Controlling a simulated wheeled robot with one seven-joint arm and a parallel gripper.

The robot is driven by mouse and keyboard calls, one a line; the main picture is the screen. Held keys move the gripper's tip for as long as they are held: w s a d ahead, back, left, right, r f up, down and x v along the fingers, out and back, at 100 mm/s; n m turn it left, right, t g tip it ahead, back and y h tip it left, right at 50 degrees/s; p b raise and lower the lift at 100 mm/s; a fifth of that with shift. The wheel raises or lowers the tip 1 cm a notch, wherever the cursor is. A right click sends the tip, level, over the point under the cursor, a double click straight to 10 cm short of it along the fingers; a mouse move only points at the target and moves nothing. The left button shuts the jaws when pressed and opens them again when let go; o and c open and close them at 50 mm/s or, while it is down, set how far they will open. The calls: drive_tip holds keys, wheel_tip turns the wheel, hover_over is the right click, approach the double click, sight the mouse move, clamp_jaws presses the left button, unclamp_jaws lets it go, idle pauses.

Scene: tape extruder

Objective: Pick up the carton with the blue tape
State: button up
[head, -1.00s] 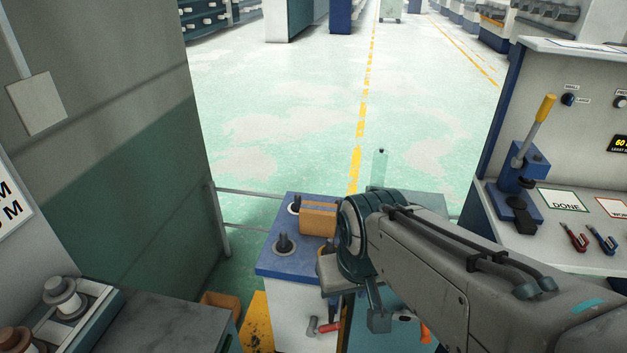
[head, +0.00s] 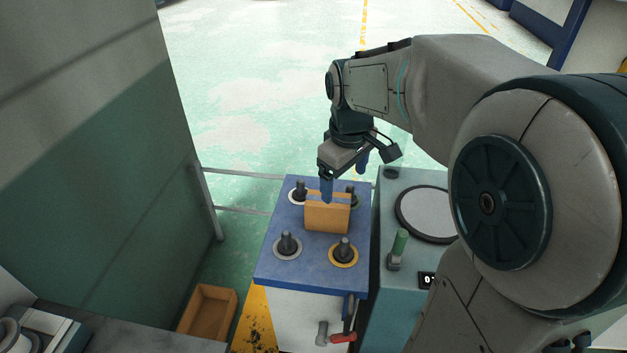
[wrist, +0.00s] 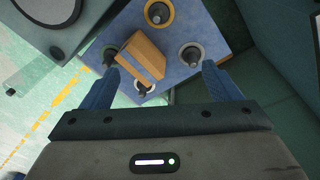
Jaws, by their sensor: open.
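The carton (head: 327,217) is a small orange-brown box standing on a blue-topped stand (head: 268,268) among several dark pegs. In the wrist view the carton (wrist: 142,58) shows a pale bluish band across it; its exact colour is hard to tell. My gripper (head: 344,178) is above the stand, pointing down, with one blue finger overlapping the carton's top edge in the head view. In the wrist view my gripper (wrist: 160,82) is open and empty. The carton lies beyond the fingertips, between them but closer to the left finger. Contact is not visible.
Pegs with ring bases, such as the yellow-ringed one (head: 343,252), stand close around the carton. A teal unit (head: 383,290) with a round plate (head: 428,213) adjoins the stand at right. An open brown box (head: 207,310) is on the floor at left, near a grey-green wall (head: 110,150).

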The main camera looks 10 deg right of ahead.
sight(328, 210)
drive_tip(key=w+f+n+b, duration=0.1)
drive_tip(key=w+f+n, duration=0.1)
drive_tip(key=w+f, duration=0.1)
drive_tip(key=w+f+n+g+b, duration=0.1)
drive_tip(key=w+f+n+b, duration=0.1)
drive_tip(key=w, duration=0.4)
drive_tip(key=w+f+n+b, duration=0.1)
drive_tip(key=w+f+n, duration=0.1)
drive_tip(key=w+f, duration=0.2)
drive_tip(key=shift+w+a+f+n+b, duration=0.1)
drive_tip(key=shift+w+f+n+b, duration=0.05)
drive_tip(key=shift+f+n+b, duration=0.2)
drive_tip(key=shift+w+f, duration=0.25)
drive_tip(key=shift+n, duration=0.25)
wheel_tip(328, 210, down, 8)
drive_tip(key=shift+f+b, duration=0.15)
drive_tip(key=shift+b, duration=0.45)
drive_tip(key=f, duration=0.5)
drive_tip(key=shift+s+f+b, duration=0.1)
drive_tip(key=shift+s+b, duration=0.25)
drive_tip(key=c, duration=1.4)
